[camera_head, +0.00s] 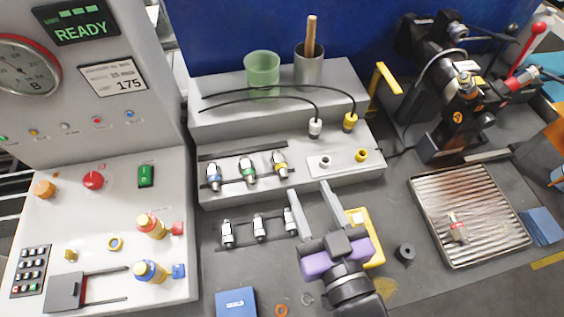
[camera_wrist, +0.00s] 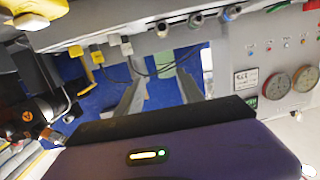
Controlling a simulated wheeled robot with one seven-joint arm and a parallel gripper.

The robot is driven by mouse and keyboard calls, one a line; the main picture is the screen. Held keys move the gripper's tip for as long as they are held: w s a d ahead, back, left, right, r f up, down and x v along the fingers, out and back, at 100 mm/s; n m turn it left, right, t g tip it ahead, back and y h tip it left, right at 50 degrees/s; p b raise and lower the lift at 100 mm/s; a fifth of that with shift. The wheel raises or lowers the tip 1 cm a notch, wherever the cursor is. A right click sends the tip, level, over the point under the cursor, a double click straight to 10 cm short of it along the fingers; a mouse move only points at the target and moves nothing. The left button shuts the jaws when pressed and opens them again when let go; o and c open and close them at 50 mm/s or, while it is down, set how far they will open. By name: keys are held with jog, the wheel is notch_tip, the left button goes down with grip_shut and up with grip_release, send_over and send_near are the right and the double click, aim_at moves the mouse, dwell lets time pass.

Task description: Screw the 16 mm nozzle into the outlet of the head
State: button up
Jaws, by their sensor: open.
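My gripper (camera_head: 309,190) is open and empty, above the front edge of the grey stepped rack (camera_head: 240,125). Its spread fingers also show in the wrist view (camera_wrist: 158,78). Nozzle-like metal fittings with blue (camera_head: 214,176), green (camera_head: 247,171) and yellow (camera_head: 280,164) bands stand on the rack's lower step. Plain metal fittings (camera_head: 227,234) stand in a row in front, the rightmost (camera_head: 291,222) close beside my left finger. I cannot read which piece is 16 mm. A black machine (camera_head: 450,105), possibly the head, stands at the back right; its outlet is not clear.
A ribbed metal tray (camera_head: 423,200) with a small red-marked part (camera_head: 456,227) lies at right. A yellow case (camera_head: 374,240) is beside my gripper. A control panel (camera_head: 120,205) fills the left, its display reading READY. Two black cables (camera_head: 270,88) cross the rack.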

aim_at(283, 174)
jog(key=w+a+f+g, duration=0.1)
jog(key=w+a+f, duration=0.1)
jog(key=w, duration=0.1)
jog(key=w+a+f+g+p, duration=0.1)
jog(key=w+a+f, duration=0.1)
jog(key=w+f, duration=0.1)
jog(key=w+a+f+h, duration=0.1)
jog(key=w+f, duration=0.1)
jog(key=w, duration=0.1)
jog(key=shift+w+a+f+g, duration=0.2)
jog(key=shift+a+f+g, duration=0.05)
jog(key=shift+a+g, duration=0.15)
jog(key=shift+c, duration=0.4)
grip_shut()
